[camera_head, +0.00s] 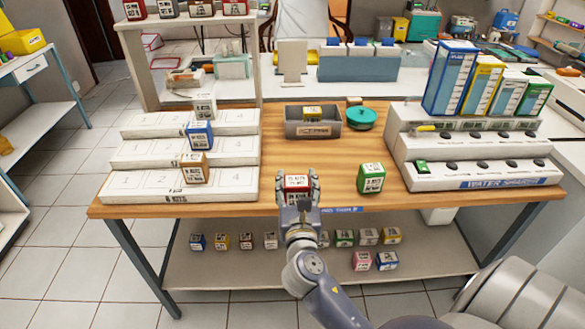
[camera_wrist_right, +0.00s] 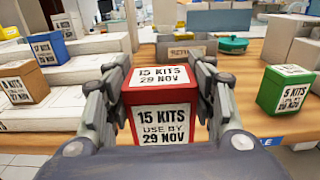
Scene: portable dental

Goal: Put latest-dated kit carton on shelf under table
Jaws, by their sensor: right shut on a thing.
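My right gripper (camera_head: 298,180) is shut on a red carton (camera_wrist_right: 166,122) labelled "15 KITS USE BY 29 NOV", with one finger on each side. The carton is upright at the table's front edge; I cannot tell if it touches the top. A green carton (camera_head: 371,178), labelled "5 KITS" in the right wrist view (camera_wrist_right: 285,90), stands on the table to its right. Brown (camera_head: 194,168), blue (camera_head: 200,135) and whitish (camera_head: 205,107) cartons stand on the stepped rack at left. The shelf (camera_head: 225,270) under the table holds several small cartons. My left gripper is not visible.
A grey bin (camera_head: 293,128) with a yellow carton (camera_head: 312,113) and a teal round item (camera_head: 361,118) sit behind. The white stepped rack (camera_head: 125,187) fills the table's left, a white stand with binders (camera_head: 480,180) its right. Bare shelf shows in front of the shelf cartons.

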